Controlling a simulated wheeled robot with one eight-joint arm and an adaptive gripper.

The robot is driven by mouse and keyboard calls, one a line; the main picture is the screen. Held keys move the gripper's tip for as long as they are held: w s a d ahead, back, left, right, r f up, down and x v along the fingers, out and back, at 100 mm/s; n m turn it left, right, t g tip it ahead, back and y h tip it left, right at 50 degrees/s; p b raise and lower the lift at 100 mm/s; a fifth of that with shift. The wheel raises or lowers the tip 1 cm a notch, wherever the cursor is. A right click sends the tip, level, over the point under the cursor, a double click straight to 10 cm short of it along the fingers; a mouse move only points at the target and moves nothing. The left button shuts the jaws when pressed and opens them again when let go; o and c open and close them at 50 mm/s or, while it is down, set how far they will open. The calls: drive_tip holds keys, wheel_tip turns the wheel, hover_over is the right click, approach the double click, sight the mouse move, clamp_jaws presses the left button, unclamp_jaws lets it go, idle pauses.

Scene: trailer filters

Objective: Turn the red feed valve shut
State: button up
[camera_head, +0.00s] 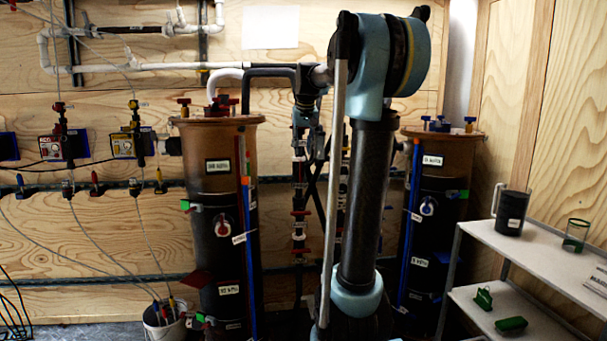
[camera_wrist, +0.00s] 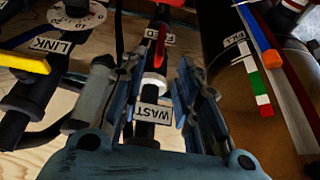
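The red feed valve handle (camera_wrist: 161,45) shows in the wrist view, slim and pointing along the dark pipe. A partly covered label beside it seems to read FEED. My gripper (camera_wrist: 155,82) is open, its two fingers apart on either side of the pipe. The red handle lies just beyond the fingertips, roughly between them, and I see no contact. A white ring and a WAST label (camera_wrist: 153,113) sit on the pipe between the fingers. In the head view my gripper (camera_head: 308,148) is small and partly hidden among the dark pipes; I cannot single out the feed handle there.
A yellow handle (camera_wrist: 24,62) with a LINK label is at left in the wrist view; a dark cylinder (camera_wrist: 228,40) is at right. In the head view, a left filter tank (camera_head: 213,165) and a right tank (camera_head: 437,190) flank the pipes. A shelf (camera_head: 540,258) stands at right.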

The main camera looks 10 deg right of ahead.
approach(301, 182)
drive_tip(key=w+f, duration=0.4)
drive_tip(key=w, duration=0.1)
drive_tip(key=shift+d+f, duration=0.1)
drive_tip(key=shift+f, duration=0.3)
clamp_jaws()
drive_tip(key=shift+d, duration=0.15)
